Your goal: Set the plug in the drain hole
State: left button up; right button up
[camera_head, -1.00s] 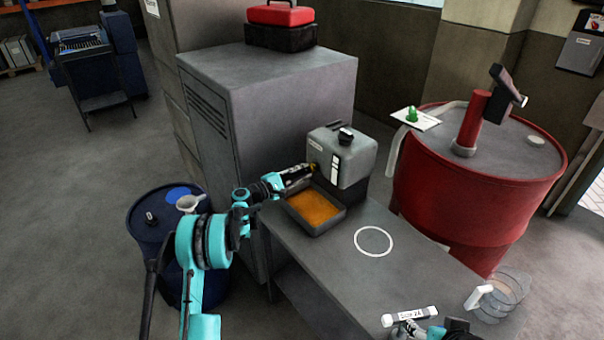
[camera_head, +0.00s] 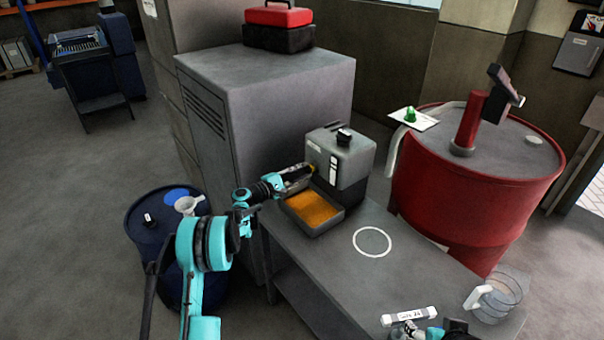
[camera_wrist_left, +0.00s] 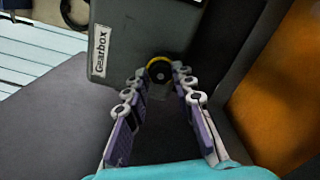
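The grey gearbox (camera_head: 348,165) stands on the bench, and its label shows in the left wrist view (camera_wrist_left: 102,50). A dark round part with a yellow rim (camera_wrist_left: 159,69) sits low on its face; I cannot tell whether it is the drain hole or the plug. My left gripper (camera_head: 308,170) reaches to this spot, its fingertips either side of the round part. A small greyish shape lies between the fingers; I cannot tell whether they grip it. My right gripper (camera_head: 410,330) shows only partly at the bottom edge, its state unclear.
A tray of orange-brown oil (camera_head: 328,228) sits below the gearbox. The bench (camera_head: 400,262) has a white ring mark and bare room. A clear jug (camera_head: 497,298) stands at its right end. A red drum (camera_head: 470,200) and a blue drum (camera_head: 150,235) flank the bench.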

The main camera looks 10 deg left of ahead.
pick_arm(q)
jog(key=shift+o, duration=1)
jog(key=v, duration=1.2)
